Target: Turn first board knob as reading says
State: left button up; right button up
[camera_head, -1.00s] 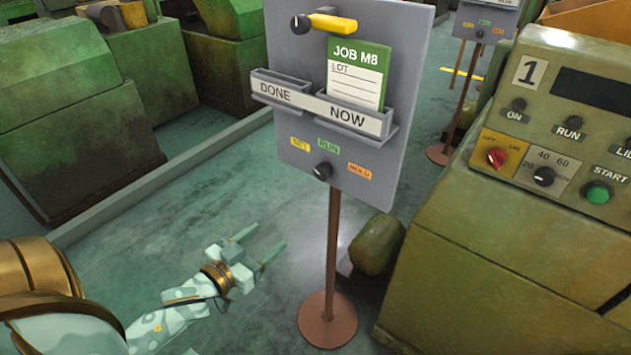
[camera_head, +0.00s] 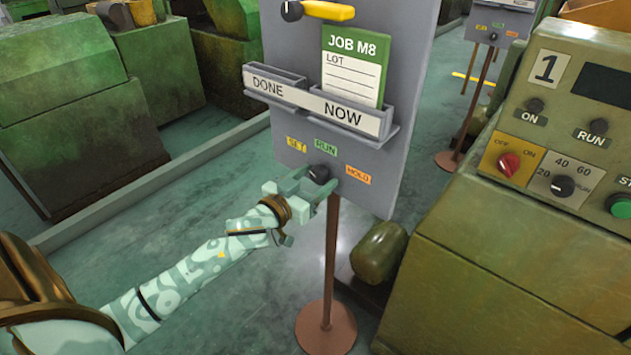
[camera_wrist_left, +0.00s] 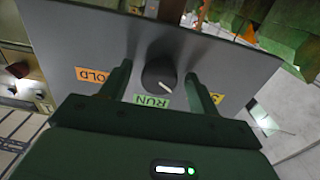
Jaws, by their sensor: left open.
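The grey board (camera_head: 290,110) stands on a brown post. My left gripper (camera_head: 313,186) is open at the knob, one finger on each side. In the left wrist view the knob (camera_wrist_left: 159,72) shows between the open fingers, with gaps on both sides. Its white mark slants to the lower right, close to the RUN label (camera_wrist_left: 152,101). A finger partly covers the SET label. A JOB M8 card (camera_head: 354,62) stands in the NOW pocket.
Machine 1's panel (camera_head: 575,115), with a red switch (camera_head: 508,164), is at the right. Green machines (camera_head: 70,70) stand at the left. A second board (camera_head: 497,22) stands farther back. Open floor lies around the post base.

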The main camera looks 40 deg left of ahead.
pick_arm(q)
jog(key=shift+w, duration=0.15)
jog(key=c, duration=1)
jog(key=shift+o, duration=0.2)
pick_arm(e)
jog(key=shift+w, duration=0.1)
